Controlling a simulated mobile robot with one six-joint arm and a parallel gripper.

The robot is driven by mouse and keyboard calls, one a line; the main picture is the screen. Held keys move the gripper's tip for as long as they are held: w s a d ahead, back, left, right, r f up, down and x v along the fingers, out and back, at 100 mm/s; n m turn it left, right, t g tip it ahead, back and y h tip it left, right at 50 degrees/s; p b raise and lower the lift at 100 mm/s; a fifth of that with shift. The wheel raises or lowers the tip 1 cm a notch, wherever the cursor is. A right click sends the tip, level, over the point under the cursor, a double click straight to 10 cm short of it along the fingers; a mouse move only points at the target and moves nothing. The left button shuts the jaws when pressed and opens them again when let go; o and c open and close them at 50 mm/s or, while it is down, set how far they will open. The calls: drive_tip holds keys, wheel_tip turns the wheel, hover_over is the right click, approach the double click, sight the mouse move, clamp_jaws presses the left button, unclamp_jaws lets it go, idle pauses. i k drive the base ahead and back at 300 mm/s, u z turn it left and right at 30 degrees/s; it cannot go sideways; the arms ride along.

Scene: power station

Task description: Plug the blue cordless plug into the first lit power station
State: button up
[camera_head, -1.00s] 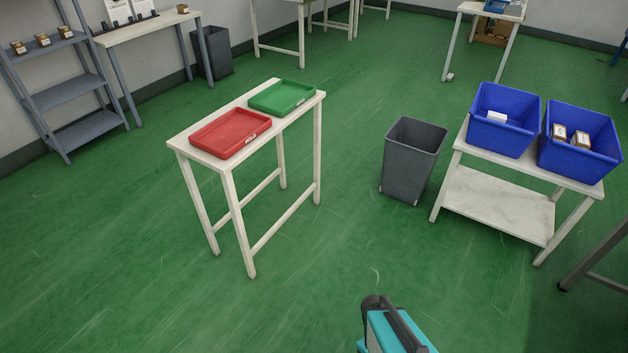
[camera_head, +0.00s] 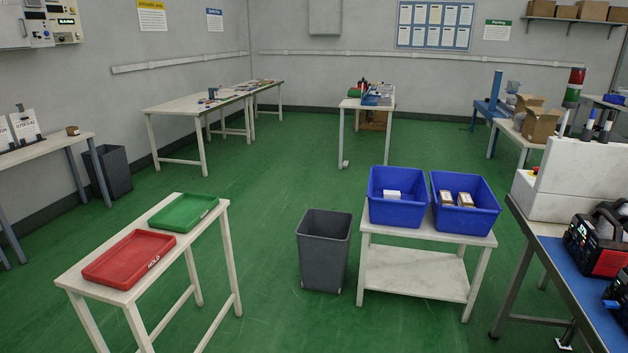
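On the blue-topped bench at the right edge stands a black and red boxy unit (camera_head: 597,245) with a dark handle. It looks like a power station, and small bright marks show on its front. It is cut off by the frame edge. My gripper is not in view.
The bench (camera_head: 575,285) has a white cabinet at its far end. Left of it stand a white cart (camera_head: 415,272) with two blue bins, a grey waste bin (camera_head: 323,255), and a white table (camera_head: 190,243) with red and green trays. Green floor is open between them.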

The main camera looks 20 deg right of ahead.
sight(606, 293)
drive_tip(key=u, duration=0.05)
drive_tip(key=i, duration=0.95)
drive_tip(key=z, duration=0.15)
